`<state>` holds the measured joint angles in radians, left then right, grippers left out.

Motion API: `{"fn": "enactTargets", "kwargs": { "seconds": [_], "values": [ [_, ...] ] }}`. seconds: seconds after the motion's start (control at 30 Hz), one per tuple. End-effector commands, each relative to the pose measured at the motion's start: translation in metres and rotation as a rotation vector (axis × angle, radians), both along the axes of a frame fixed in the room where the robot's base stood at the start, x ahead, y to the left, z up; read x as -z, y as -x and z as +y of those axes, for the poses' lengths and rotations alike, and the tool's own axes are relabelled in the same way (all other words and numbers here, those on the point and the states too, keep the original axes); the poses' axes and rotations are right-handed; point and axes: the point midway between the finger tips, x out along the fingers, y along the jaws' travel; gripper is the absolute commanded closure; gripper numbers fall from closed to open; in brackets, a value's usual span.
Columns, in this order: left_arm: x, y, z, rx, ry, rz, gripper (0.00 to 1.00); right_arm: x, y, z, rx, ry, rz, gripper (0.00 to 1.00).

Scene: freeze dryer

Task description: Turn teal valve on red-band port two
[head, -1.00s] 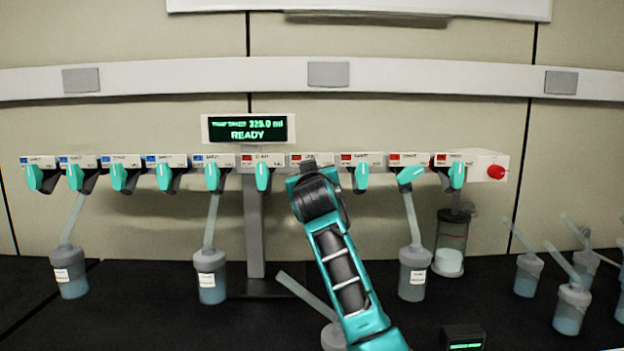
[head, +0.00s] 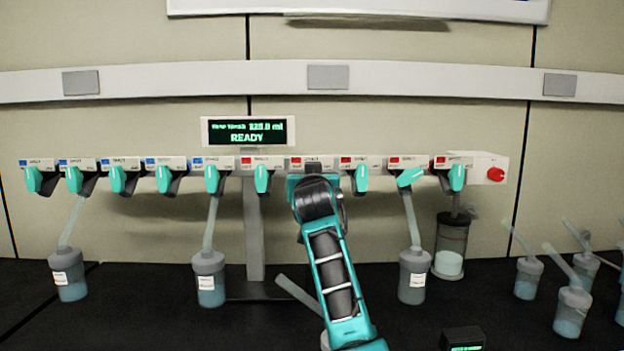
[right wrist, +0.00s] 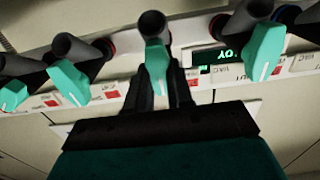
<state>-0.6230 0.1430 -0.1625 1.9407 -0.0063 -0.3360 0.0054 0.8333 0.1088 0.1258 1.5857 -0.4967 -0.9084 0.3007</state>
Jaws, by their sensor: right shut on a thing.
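A row of teal valves runs along the manifold. The red-band port two (head: 311,163) is the second red-marked label from the left, and its valve is hidden behind my right gripper (head: 308,180) in the head view. In the right wrist view, that teal valve (right wrist: 157,62) sits between the fingers of my right gripper (right wrist: 162,85), which is shut on it. The valve looks close to in line with its dark port stub. My left gripper is not in view.
Neighbouring teal valves (head: 262,179) and (head: 361,178) hang close on both sides. A flask (head: 412,275) hangs below the fourth red-band port, whose valve (head: 410,177) is tilted sideways. The display (head: 248,131) reads READY. Loose flasks (head: 572,310) stand at right.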

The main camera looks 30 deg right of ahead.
Motion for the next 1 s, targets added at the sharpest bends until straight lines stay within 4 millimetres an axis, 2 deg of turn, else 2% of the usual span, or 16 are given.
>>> {"fn": "enactTargets", "kwargs": {
  "seconds": [0.03, 0.3, 0.67, 0.77, 1.0],
  "values": [
    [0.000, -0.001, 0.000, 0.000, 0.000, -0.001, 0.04, 0.001, 0.000, 0.000, 0.000, 0.000, 0.002, 0.78],
    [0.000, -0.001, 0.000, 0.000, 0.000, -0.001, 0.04, 0.000, 0.000, 0.000, 0.000, 0.000, 0.001, 0.53],
    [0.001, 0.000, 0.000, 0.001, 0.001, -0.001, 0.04, 0.000, 0.005, 0.004, -0.001, 0.001, 0.001, 0.53],
    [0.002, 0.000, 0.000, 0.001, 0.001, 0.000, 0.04, 0.001, 0.015, 0.010, -0.001, 0.001, -0.001, 0.53],
    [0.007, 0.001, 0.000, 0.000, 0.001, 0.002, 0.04, 0.002, 0.052, 0.033, -0.003, -0.001, -0.001, 0.53]
  ]
}}
